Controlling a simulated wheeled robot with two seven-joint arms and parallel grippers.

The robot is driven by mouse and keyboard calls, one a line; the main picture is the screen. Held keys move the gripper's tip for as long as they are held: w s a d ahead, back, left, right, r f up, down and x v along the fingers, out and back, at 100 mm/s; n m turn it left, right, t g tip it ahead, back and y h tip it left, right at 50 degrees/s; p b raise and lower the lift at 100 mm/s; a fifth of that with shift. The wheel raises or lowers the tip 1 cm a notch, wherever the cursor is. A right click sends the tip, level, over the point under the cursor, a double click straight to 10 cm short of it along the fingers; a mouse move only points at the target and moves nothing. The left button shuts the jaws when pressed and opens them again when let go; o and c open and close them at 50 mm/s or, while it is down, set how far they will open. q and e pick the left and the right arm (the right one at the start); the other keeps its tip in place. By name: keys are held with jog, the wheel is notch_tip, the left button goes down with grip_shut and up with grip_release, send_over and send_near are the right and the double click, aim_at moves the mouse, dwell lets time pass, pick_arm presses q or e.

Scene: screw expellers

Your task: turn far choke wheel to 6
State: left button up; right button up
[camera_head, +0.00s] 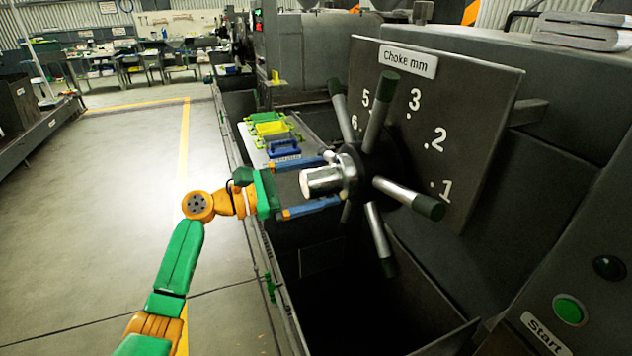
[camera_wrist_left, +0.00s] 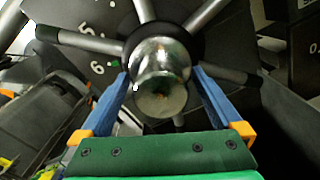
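A choke wheel (camera_head: 382,165) with a dark hub, a chrome centre knob (camera_head: 322,181) and several chrome spokes with dark grips stands before a tilted dark plate (camera_head: 470,120). The plate reads "Choke mm" and shows 1, 2, 3, 5 and 6 (camera_head: 355,122); the wheel hides any other number. The left wrist view shows the chrome knob (camera_wrist_left: 161,75) and the 6 (camera_wrist_left: 97,68), with a small green spot beside it. My left gripper (camera_head: 336,180) is open, its blue fingers either side of the knob with slight gaps. Which spoke marks the setting is unclear. My right gripper is out of view.
A tray (camera_head: 290,140) with yellow, green and blue items lies behind my left gripper. A green Start button (camera_head: 570,309) is on the machine at lower right. Open floor (camera_head: 90,190) lies at left, with workbenches at the back.

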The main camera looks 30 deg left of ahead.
pick_arm(q)
jog(key=shift+s+a+f, duration=0.1)
jog(key=shift+f, duration=0.05)
jog(key=b+v, duration=0.4)
jog(key=v, duration=0.2)
jog(key=shift+a+f, duration=0.1)
jog(key=shift+f, duration=0.05)
jog(key=shift+s+a+r, duration=0.2)
jog(key=shift+s+r, duration=0.05)
jog(key=shift+s, duration=0.15)
jog(key=shift+w+d, duration=0.1)
